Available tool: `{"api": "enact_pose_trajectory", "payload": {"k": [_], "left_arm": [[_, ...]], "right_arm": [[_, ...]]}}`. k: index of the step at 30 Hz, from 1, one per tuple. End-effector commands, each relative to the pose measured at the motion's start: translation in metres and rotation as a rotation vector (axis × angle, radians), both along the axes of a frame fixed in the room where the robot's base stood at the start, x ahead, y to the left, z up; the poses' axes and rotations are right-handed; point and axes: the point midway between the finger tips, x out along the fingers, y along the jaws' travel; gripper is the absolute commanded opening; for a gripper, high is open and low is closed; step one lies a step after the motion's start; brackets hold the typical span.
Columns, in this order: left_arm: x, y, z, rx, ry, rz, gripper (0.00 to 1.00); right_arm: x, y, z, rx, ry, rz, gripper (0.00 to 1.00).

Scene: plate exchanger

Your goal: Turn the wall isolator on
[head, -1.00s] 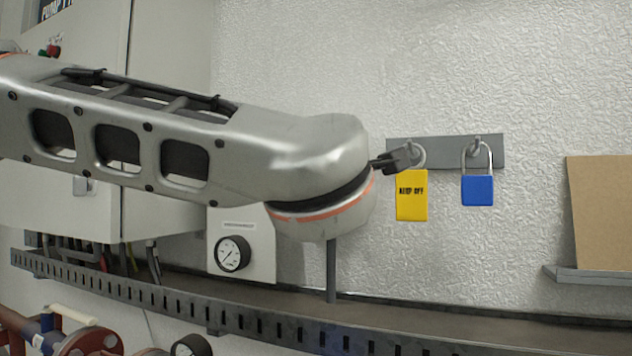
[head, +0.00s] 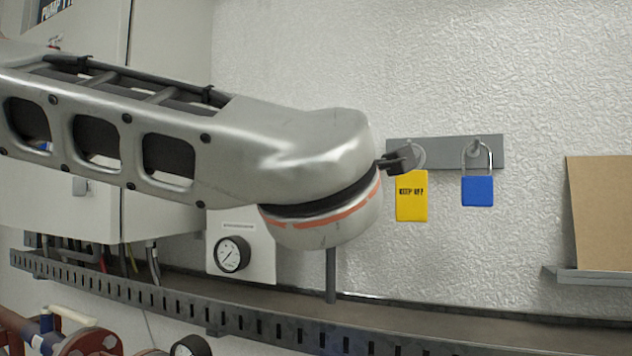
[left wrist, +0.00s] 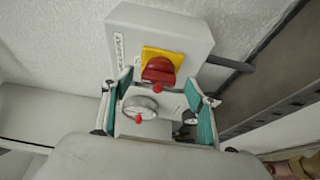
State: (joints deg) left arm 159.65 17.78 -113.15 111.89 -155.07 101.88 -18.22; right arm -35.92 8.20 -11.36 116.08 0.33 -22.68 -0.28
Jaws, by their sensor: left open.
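The wall isolator is a grey box (left wrist: 190,35) with a yellow plate (left wrist: 172,55) and a red rotary handle (left wrist: 157,70) in the left wrist view. In the head view my left arm's wrist covers the place above the vertical conduit, and the isolator is not visible there. My left gripper (left wrist: 160,106) is open, with teal-lined fingers apart on either side below the red handle. The handle shows between and beyond the fingertips; I cannot tell whether they touch it. My right gripper is in neither view.
A yellow tag (head: 411,196) and a blue padlock (head: 477,190) hang on a grey hook rail (head: 446,151) right of my arm. A gauge panel (head: 259,262), a conduit (head: 331,275) and a slotted cable tray (head: 250,322) lie below. A cabinet (head: 165,120) stands left.

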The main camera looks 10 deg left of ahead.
Motion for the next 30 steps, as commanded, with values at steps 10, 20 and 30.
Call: {"api": "enact_pose_trajectory", "payload": {"k": [10, 20, 30], "left_arm": [[-0.069, -0.015, 0.001, 0.003, -0.003, -0.003, 0.58], [-0.097, -0.020, 0.000, 0.002, -0.002, -0.002, 0.58], [-0.097, -0.020, 0.000, 0.002, -0.001, -0.001, 0.58]], "right_arm": [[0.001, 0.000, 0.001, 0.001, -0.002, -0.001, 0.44], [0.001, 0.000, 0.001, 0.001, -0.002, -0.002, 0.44], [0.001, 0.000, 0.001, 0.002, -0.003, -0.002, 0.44]]}}
